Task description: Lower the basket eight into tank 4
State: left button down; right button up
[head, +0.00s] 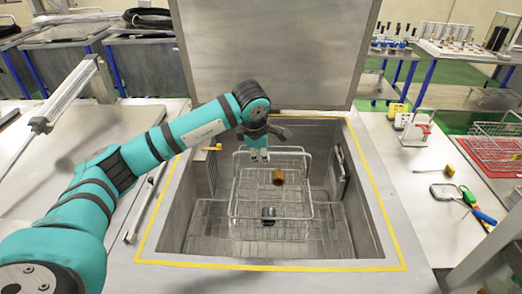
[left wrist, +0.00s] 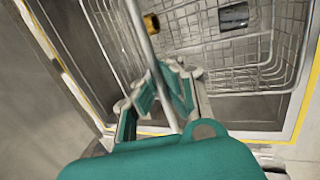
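The wire basket (head: 272,232) is inside the open tank (head: 340,247), which has a yellow-outlined rim. Its bail handle rises toward my left gripper (head: 259,156). In the left wrist view, the handle rod (left wrist: 145,40) runs between the fingers of the left gripper (left wrist: 163,90), which look closed around it. The basket appears upright. I cannot tell whether it hangs or rests on the tank floor. It holds a brass cylinder (head: 278,177) and a dark cylinder (head: 268,214). No number shows on the basket or tank. My right gripper is not in view.
The tank's big grey lid (head: 270,50) stands open behind. A yellow-handled part (head: 213,147) sits at the tank's left rim. Hand tools (head: 470,200) and another basket (head: 497,140) are on the right. The left bench top (head: 110,135) is mostly clear.

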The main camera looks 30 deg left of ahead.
pick_arm(q)
jog(key=shift+f+b, duration=0.55)
jog(key=shift+f, duration=0.55)
jog(key=b, duration=0.3)
send_over(261, 199)
jog(key=shift+f, duration=3.1)
jog(key=shift+w+f+b, duration=0.2)
jog(key=shift+f+b, duration=2.75)
jog(key=shift+f, duration=0.35)
jog(key=shift+f+b, duration=1.7)
jog(key=shift+f, duration=0.3)
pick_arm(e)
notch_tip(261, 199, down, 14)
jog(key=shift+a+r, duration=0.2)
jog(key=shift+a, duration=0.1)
pick_arm(q)
jog(key=shift+f+b, duration=0.4)
jog(key=shift+f, duration=0.1)
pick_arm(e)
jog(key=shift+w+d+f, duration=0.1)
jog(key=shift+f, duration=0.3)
pick_arm(q)
jog(key=c, duration=2)
grip_release()
jog(key=shift+c, duration=0.2)
